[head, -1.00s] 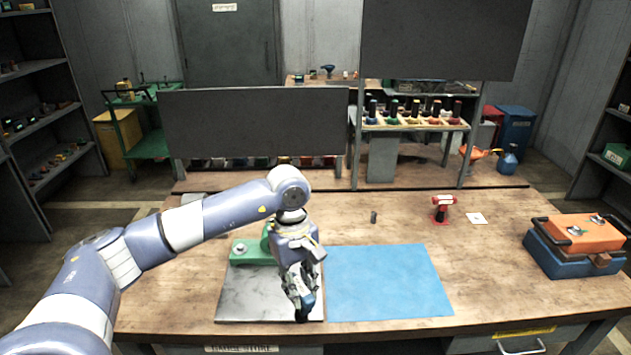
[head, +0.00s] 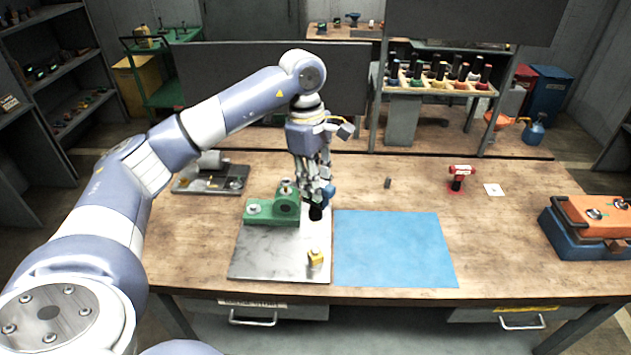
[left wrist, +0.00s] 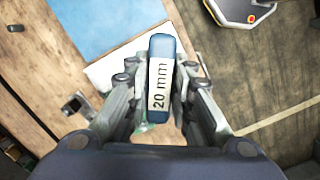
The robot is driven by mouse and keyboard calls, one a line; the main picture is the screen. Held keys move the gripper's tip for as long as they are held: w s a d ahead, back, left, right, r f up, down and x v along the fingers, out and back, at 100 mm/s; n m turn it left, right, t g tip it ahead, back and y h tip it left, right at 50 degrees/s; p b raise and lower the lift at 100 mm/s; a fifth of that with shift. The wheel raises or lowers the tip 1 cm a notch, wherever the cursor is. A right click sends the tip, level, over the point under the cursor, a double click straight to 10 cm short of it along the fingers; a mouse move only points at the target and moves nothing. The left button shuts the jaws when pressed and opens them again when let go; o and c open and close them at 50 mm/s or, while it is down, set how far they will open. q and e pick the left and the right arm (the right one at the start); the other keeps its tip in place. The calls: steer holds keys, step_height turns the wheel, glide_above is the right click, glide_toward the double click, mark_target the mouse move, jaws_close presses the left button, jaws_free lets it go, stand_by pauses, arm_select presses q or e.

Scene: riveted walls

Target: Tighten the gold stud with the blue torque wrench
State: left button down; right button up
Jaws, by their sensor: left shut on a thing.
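The gold stud (head: 315,258) stands on the grey metal plate (head: 275,268), near its front right. My left gripper (head: 321,187) is shut on the blue torque wrench (head: 330,192), behind the stud and near the green bracket. The wrench's dark lower end points down; whether it touches anything I cannot tell. The stud is not visible there. My right gripper is not in view.
A green bracket (head: 258,209) stands on the plate's back left. A blue mat (head: 395,250) lies bare to the right. A dark tray (head: 192,186) is at the back left. A red tool (head: 461,174) and an orange-and-blue toolbox (head: 590,240) are to the right.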

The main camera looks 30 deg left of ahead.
mark_target(316, 203)
arm_select(q)
step_height(316, 203, down, 2)
steer(key=shift+b, duration=0.75)
step_height(316, 203, down, 4)
steer(key=b, duration=0.3)
step_height(316, 203, down, 6)
steer(key=b, duration=0.4)
steer(key=shift+r, duration=0.2)
stand_by(0.3)
steer(key=shift+f+b, duration=0.1)
steer(key=shift+b, duration=0.25)
steer(key=shift+f+b, duration=0.85)
steer(key=shift+f, duration=0.25)
